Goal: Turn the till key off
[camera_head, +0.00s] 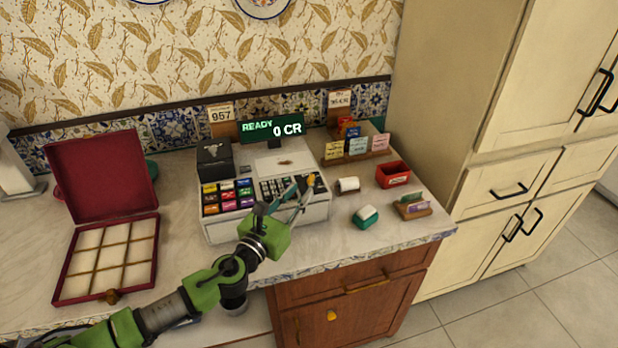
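The white till (262,222) stands on the counter with its green display (272,130) lit and reading "READY 0 CR". A small orange-yellow piece (310,181) sits at the right end of its keypad and looks like the till key; its turned position is too small to read. My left gripper (302,190) reaches over the till's front right part, with its fingertips close to this piece. The two fingers look apart, with nothing clearly between them. Whether a fingertip touches the key cannot be told. My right gripper is not in view.
An open red box (105,215) with empty compartments stands at the left. A black box (215,160) sits on the till's back left. A paper roll (348,185), a red tray (393,174), a green-and-white item (365,216) and card holders (412,207) lie to the right.

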